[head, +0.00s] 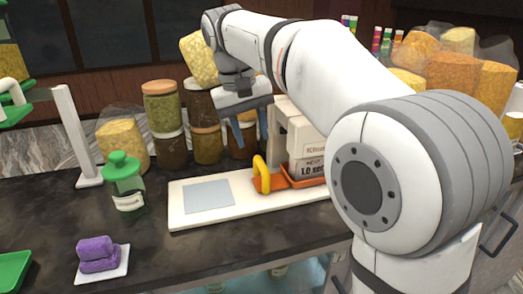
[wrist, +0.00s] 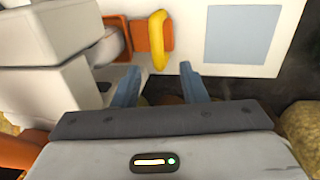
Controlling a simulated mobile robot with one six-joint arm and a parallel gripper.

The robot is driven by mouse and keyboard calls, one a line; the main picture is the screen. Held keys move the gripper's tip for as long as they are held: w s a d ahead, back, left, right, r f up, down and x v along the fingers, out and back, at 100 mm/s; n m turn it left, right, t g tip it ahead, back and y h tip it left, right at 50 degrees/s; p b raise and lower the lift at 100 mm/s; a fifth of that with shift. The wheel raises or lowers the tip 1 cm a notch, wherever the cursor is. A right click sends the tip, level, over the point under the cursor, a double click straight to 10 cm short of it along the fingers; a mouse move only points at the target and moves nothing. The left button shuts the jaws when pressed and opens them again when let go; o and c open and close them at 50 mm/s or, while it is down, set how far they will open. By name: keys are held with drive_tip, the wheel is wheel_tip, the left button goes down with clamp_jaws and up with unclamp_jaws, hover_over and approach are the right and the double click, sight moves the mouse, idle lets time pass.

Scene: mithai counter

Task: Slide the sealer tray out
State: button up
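The sealer (head: 305,140) is a white machine on a white base board (head: 235,215), partly hidden behind my arm. Its orange tray (head: 302,176) sits low in the machine, with a yellow upright handle (head: 262,175) at its left end. In the wrist view the orange tray (wrist: 140,36) and the yellow handle (wrist: 158,40) lie beyond my fingertips. My gripper (head: 250,134) is above and behind the handle, fingers pointing down, apart from it. The wrist view shows my gripper (wrist: 159,72) open, with nothing between its fingers.
A grey-blue square (head: 208,196) lies on the board's left part. A green-lidded jar (head: 124,182) and purple sponges (head: 97,253) on a white dish stand left. Several filled jars (head: 165,106) and snack bags (head: 122,142) crowd the back. The counter front is clear.

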sight(260, 161)
drive_tip(key=f, duration=0.2)
drive_tip(key=d+f, duration=0.1)
drive_tip(key=f, duration=0.3)
drive_tip(key=shift+w+d+f, duration=0.15)
drive_tip(key=shift+d+f, duration=0.05)
drive_tip(key=shift+d, duration=0.1)
clamp_jaws()
